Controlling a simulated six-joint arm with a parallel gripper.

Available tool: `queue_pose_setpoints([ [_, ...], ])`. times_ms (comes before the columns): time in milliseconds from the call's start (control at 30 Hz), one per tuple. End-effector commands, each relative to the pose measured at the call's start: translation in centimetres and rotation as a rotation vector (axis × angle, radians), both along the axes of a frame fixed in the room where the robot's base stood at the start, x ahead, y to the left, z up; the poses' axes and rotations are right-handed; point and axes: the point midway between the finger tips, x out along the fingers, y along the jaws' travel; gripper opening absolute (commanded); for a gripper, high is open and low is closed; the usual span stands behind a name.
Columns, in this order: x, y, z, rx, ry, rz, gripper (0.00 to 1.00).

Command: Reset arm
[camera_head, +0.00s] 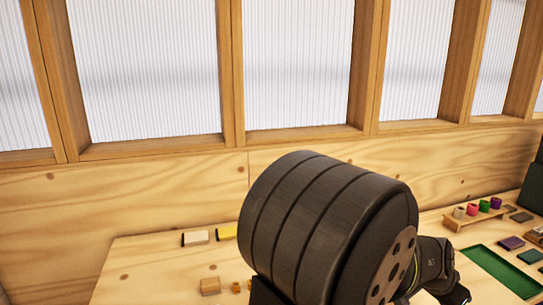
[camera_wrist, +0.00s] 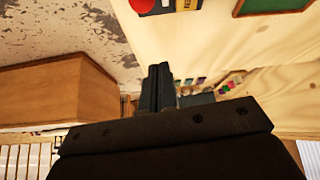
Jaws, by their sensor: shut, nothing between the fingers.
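My gripper shows in the wrist view (camera_wrist: 160,82) with its two dark fingers closed together and nothing between them. It is clear of the tabletop objects there. In the head view my large black arm joint fills the middle and hides part of the table. Small coloured foil rolls (camera_head: 484,206) stand in a wooden rack at the right, in white, pink, green and purple. Small coloured shapes, probably the same rolls, show blurred beyond the fingers in the wrist view (camera_wrist: 202,84).
A green tray (camera_head: 496,270) lies at the right, with dark flat pieces (camera_head: 511,243) near it. Pale (camera_head: 195,238) and yellow (camera_head: 227,232) blocks lie at the table's back left. A wooden block (camera_head: 210,286) lies nearer. A wooden wall with windows stands behind.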

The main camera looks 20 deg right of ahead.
Motion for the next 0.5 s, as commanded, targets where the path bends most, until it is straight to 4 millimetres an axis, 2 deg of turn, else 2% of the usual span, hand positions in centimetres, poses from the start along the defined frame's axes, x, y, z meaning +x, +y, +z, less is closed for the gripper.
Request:
queue_pose_setpoints([
  [100,0.0,-1.7,-0.9,0.001,0.002,0.000,0.00],
  [200,-0.3,0.0,-2.4,0.003,0.003,0.003,0.00],
  [500,-0.5,-3.0,-4.5,0.135,0.015,-0.018,0.00],
])
